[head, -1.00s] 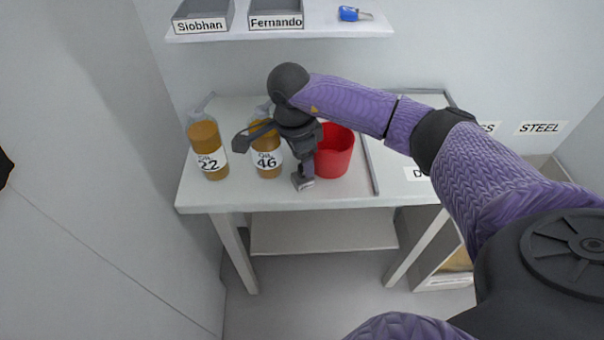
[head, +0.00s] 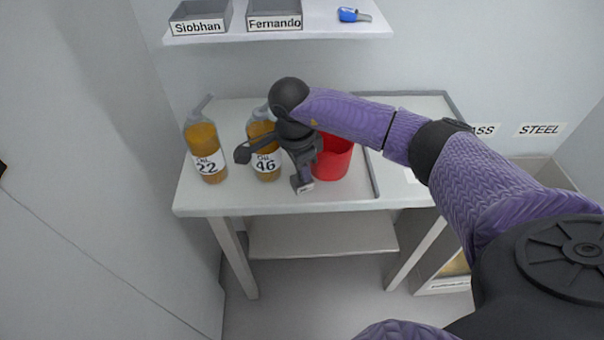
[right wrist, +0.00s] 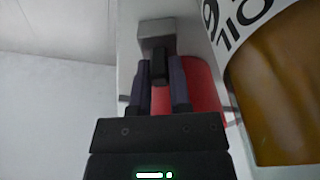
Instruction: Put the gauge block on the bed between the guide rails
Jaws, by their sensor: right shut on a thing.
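A small grey block, the gauge block (head: 304,187), is at the fingertips of my right gripper (head: 301,180), just in front of the red cup. In the right wrist view the block (right wrist: 157,33) shows beyond the dark fingers (right wrist: 160,75), which are shut on it. I cannot tell whether it touches the bench or hangs just above it. My left gripper is not in view.
On the bench (head: 240,203) stand the 22 oil bottle (head: 205,145), the 46 oil bottle (head: 264,130) close to my right gripper, and a red cup (head: 335,160) behind it. A grey-rimmed area (head: 374,180) lies right. A shelf (head: 340,32) holds labelled trays and a blue-handled tool (head: 350,14).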

